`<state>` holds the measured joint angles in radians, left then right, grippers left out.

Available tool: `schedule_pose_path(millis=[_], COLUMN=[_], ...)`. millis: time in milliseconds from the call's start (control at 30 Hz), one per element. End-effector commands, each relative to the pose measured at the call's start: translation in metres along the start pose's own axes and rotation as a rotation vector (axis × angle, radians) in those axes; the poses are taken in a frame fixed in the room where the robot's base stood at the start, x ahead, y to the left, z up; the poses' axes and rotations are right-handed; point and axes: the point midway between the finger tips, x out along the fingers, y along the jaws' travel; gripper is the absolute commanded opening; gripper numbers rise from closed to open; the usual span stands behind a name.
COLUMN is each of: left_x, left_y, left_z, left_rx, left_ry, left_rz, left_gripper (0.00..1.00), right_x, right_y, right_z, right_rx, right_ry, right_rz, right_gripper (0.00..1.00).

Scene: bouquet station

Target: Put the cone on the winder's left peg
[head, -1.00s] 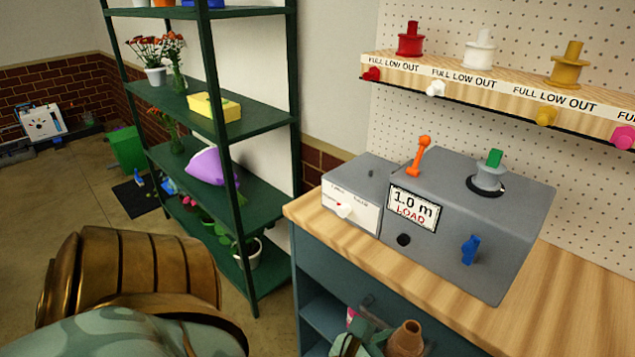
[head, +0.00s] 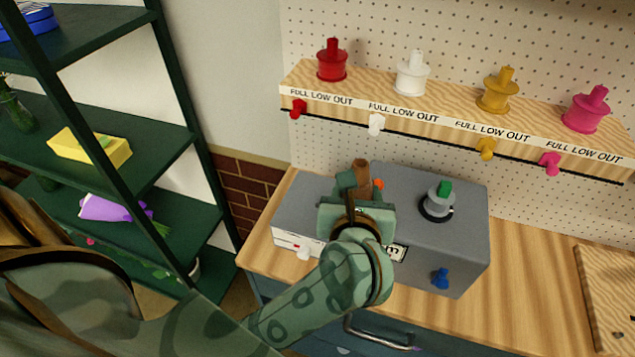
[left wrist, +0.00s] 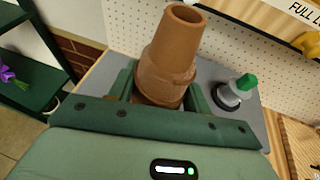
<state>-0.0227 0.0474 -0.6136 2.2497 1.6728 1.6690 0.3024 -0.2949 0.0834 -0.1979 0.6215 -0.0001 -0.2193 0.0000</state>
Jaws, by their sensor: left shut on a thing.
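The cone (left wrist: 168,58) is brown and tapered, narrow end up, held between the fingers of my left gripper (left wrist: 160,88). In the head view only the cone's top (head: 361,168) shows above my left gripper (head: 352,190). The gripper is shut on it, in front of or over the left part of the grey winder (head: 440,245); its height above the winder is hard to tell. My right gripper is not in view.
A blue knob (head: 440,278) is on the winder's front. A shelf (head: 450,124) with several coloured spools hangs behind. The worktop (head: 530,280) right of the winder is clear up to a wooden board (head: 610,300).

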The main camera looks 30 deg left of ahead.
Motion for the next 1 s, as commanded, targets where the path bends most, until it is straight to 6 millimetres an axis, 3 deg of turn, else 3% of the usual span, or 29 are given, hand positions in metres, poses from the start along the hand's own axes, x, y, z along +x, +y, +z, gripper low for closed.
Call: schedule_pose_path(millis=[133, 367, 500, 767, 1000], left_x=[0.027, 0.083, 0.11, 0.132, 0.145], left_y=[0.019, 0.056, 0.069, 0.081, 0.082], left_z=[-0.005, -0.015, -0.038, -0.054, -0.083], left_rx=[0.007, 0.008, 0.006, 0.004, 0.003], left_ry=[-0.003, -0.003, 0.0, -0.001, 0.0], left_rz=[0.007, 0.007, 0.005, 0.003, 0.001], left_gripper=[0.1, 0.1, 0.1, 0.1, 0.1], right_x=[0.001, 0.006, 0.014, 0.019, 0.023], right_y=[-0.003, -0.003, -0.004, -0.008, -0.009], right_z=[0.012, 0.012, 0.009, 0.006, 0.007], right_rx=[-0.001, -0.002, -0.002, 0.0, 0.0], right_ry=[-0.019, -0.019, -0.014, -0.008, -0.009], right_rz=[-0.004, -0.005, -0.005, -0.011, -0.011], right_gripper=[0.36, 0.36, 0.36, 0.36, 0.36])
